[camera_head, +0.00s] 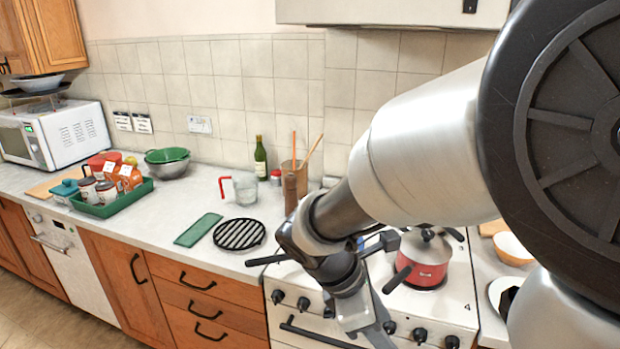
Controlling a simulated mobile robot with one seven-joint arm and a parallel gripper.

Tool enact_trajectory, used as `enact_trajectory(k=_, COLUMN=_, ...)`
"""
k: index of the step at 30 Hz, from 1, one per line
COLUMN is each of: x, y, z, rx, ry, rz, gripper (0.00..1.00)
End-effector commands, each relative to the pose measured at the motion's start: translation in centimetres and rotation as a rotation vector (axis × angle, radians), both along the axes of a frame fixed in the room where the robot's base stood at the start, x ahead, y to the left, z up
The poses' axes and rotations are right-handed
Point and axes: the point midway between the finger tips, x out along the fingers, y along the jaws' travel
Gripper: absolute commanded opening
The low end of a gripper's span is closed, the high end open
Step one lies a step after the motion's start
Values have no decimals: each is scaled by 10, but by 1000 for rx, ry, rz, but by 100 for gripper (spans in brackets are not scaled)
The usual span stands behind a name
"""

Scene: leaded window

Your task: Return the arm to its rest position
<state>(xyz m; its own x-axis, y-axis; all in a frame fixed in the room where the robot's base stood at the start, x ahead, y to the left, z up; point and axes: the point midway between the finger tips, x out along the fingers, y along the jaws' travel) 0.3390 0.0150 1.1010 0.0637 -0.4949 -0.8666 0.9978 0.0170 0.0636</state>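My arm reaches in from the right side of the head view and bends down over the stove (455,300). My gripper (366,326) points down in front of the stove's left half, near the knobs and the oven handle. Its fingertips are small and dark against the stove front, and I cannot tell whether they are open or shut. I see nothing clearly held in it. The arm hides part of the stove top and the wall behind.
A red pot (425,262) with dark handles sits on the stove just right of my gripper. A black trivet (239,234), green mat (198,230) and measuring jug (245,188) lie left on the counter (150,225). A range hood (395,12) hangs above.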

Motion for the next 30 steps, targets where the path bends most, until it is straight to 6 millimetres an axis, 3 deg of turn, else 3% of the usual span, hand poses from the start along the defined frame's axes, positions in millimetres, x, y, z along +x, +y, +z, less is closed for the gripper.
enact_trajectory(k=1, x=-8, y=-7, z=23, rx=91, ry=-89, rz=-150, gripper=47)
enact_trajectory(k=9, x=-48, y=-17, z=103, rx=528, ry=-491, rz=-917, gripper=47)
enact_trajectory(k=15, x=-64, y=-17, z=143, rx=757, ry=-679, rz=-1289, gripper=47)
enact_trajectory(k=21, x=-69, y=-16, z=155, rx=837, ry=-734, rz=-1409, gripper=47)
enact_trajectory(k=30, x=-69, y=-15, z=154, rx=838, ry=-733, rz=-1410, gripper=47)
